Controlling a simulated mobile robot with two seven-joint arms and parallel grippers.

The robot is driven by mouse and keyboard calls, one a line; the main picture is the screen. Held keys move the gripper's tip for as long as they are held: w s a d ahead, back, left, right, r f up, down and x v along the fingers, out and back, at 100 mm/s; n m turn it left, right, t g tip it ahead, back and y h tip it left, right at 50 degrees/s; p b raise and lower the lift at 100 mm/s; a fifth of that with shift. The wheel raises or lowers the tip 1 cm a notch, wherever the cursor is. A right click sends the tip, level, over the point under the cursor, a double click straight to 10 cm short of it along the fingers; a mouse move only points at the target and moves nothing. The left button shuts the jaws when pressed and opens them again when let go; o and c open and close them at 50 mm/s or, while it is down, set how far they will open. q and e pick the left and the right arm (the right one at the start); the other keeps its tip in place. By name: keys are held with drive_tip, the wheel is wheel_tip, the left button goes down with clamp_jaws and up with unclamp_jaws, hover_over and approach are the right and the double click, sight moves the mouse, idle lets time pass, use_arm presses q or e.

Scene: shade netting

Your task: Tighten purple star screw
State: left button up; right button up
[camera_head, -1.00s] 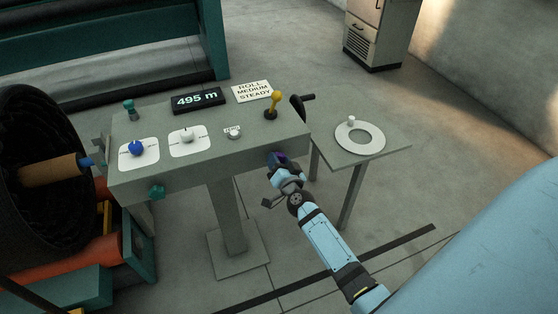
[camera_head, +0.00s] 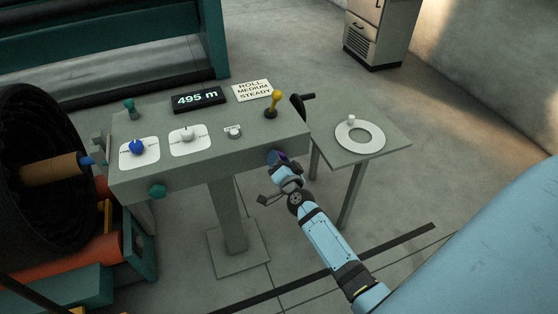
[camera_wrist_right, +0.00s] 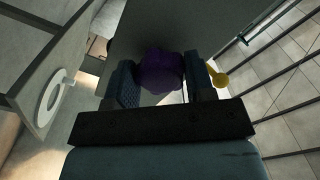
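The purple star screw (camera_wrist_right: 162,72) shows in the right wrist view between my gripper's two fingers, with both fingers against its sides. My right gripper (camera_head: 278,158) is at the front right end of the grey console (camera_head: 205,170) in the head view. There it mostly hides the screw. In the right wrist view the gripper (camera_wrist_right: 162,82) looks shut on the screw, which sits against the console's dark face. My left gripper is in neither view.
A teal star knob (camera_head: 157,192) sits on the console's front left. The console top carries a blue dial (camera_head: 138,147), a white dial (camera_head: 187,135) and a yellow lever (camera_head: 273,104). A side table (camera_head: 385,135) with a white ring (camera_head: 368,142) stands to the right.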

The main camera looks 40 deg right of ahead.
drive_tip(key=shift+o, duration=1.3)
drive_tip(key=v, duration=1.4)
drive_tip(key=shift+b, duration=0.4)
drive_tip(key=shift+w, duration=0.15)
drive_tip(key=s+a+r+n+g+y+p, duration=0.1)
drive_tip(key=s+a+n+g+y+p, duration=0.5)
drive_tip(key=s+a+n+p, duration=0.4)
drive_tip(key=s+a+n+y, duration=0.1)
drive_tip(key=s+a+n, duration=0.2)
drive_tip(key=n, duration=0.2)
drive_tip(key=shift+s+a+r+g, duration=0.15)
drive_tip(key=shift+a+r+g, duration=0.1)
drive_tip(key=shift+a+g, duration=0.05)
